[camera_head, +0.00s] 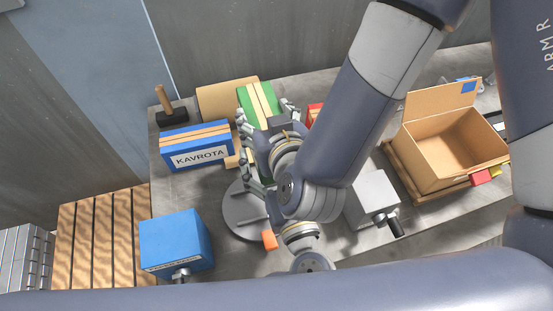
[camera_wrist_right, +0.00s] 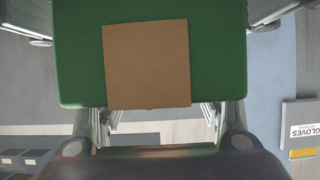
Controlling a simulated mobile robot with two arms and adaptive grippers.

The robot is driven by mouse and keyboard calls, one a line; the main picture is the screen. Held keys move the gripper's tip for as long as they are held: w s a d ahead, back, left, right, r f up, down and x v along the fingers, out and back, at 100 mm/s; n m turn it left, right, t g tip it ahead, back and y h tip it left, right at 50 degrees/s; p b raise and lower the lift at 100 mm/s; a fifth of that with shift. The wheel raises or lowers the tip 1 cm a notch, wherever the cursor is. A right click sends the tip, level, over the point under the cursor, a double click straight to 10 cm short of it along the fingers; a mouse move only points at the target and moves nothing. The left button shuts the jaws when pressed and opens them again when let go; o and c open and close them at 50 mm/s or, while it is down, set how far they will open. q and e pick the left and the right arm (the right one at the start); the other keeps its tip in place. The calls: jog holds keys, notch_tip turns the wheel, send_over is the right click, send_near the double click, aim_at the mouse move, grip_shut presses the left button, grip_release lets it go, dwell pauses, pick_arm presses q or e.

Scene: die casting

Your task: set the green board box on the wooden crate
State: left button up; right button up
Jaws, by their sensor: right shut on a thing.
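The green board box (camera_head: 258,103), green with tan stripes, is at the back of the grey worktable, partly hidden behind my right gripper (camera_head: 268,135). The right gripper is shut on it, with fingers along both sides. In the right wrist view the green box (camera_wrist_right: 80,60) fills the upper middle, with a brown square patch on its face, between the fingers (camera_wrist_right: 158,118). I cannot tell whether the box touches the table. The wooden crate (camera_head: 105,232), with slatted top, stands at the lower left, beside the table. My left gripper is not in view.
A blue KAVROTA box (camera_head: 196,147), a mallet (camera_head: 168,107) and a cardboard piece (camera_head: 228,98) lie left of the green box. A blue block-shaped unit (camera_head: 175,238) stands near the crate. An open carton (camera_head: 445,140) is at right. The crate's slatted top looks bare.

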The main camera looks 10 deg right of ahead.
jog(key=shift+r, duration=0.1)
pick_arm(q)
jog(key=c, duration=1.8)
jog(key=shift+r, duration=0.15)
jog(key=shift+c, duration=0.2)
pick_arm(e)
jog(key=o, duration=1.8)
jog(key=shift+o, duration=0.2)
